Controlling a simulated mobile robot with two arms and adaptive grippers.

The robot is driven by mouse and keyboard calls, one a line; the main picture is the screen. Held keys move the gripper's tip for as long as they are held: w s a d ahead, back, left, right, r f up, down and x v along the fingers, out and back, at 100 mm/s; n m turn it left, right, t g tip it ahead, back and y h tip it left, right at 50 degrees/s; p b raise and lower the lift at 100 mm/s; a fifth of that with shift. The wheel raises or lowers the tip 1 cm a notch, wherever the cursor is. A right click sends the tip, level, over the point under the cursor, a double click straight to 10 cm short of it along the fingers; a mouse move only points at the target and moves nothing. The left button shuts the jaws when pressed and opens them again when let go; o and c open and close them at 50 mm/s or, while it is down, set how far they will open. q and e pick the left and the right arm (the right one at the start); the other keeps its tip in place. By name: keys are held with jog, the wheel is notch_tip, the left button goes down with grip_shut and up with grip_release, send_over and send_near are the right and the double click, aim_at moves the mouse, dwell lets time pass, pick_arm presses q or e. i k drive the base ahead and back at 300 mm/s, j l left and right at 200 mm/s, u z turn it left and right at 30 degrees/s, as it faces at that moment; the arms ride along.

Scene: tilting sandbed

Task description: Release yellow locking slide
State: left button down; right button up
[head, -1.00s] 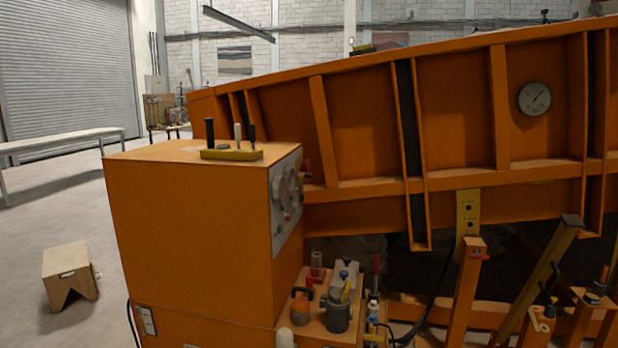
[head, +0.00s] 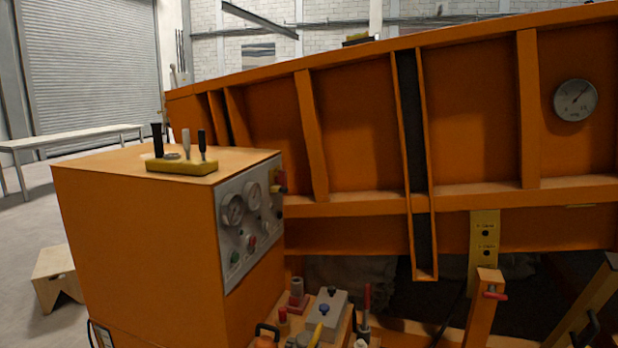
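Two yellow parts stand out, and I cannot tell which, if either, is the locking slide. A yellow upright plate with dark holes (head: 485,238) is on the lower side of the tilted orange sandbed (head: 460,120), above an orange post with a red pin (head: 488,310). A yellow lever base (head: 181,167) with several upright handles sits on top of the orange control cabinet (head: 135,230). A small red and yellow fitting (head: 280,182) is at the cabinet panel's far edge, too small to make out. Neither gripper is in view.
The cabinet's grey panel (head: 248,222) carries round gauges and coloured buttons. A tool shelf with a grey box (head: 322,312) stands low beside it. A round gauge (head: 575,100) is on the bed's side. A wooden stool (head: 57,278) and white bench (head: 75,141) stand left on open floor.

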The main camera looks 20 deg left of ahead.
aim_at(277, 188)
jog(key=i+l+u, duration=0.1)
jog(key=i+l, duration=0.8)
jog(key=i+l+u, duration=0.15)
jog(key=i+l, duration=0.25)
jog(key=i+l+u, duration=0.1)
jog(key=i+l, duration=0.35)
jog(key=i+l+u, duration=0.1)
jog(key=i+l, duration=0.25)
jog(key=l, duration=0.3)
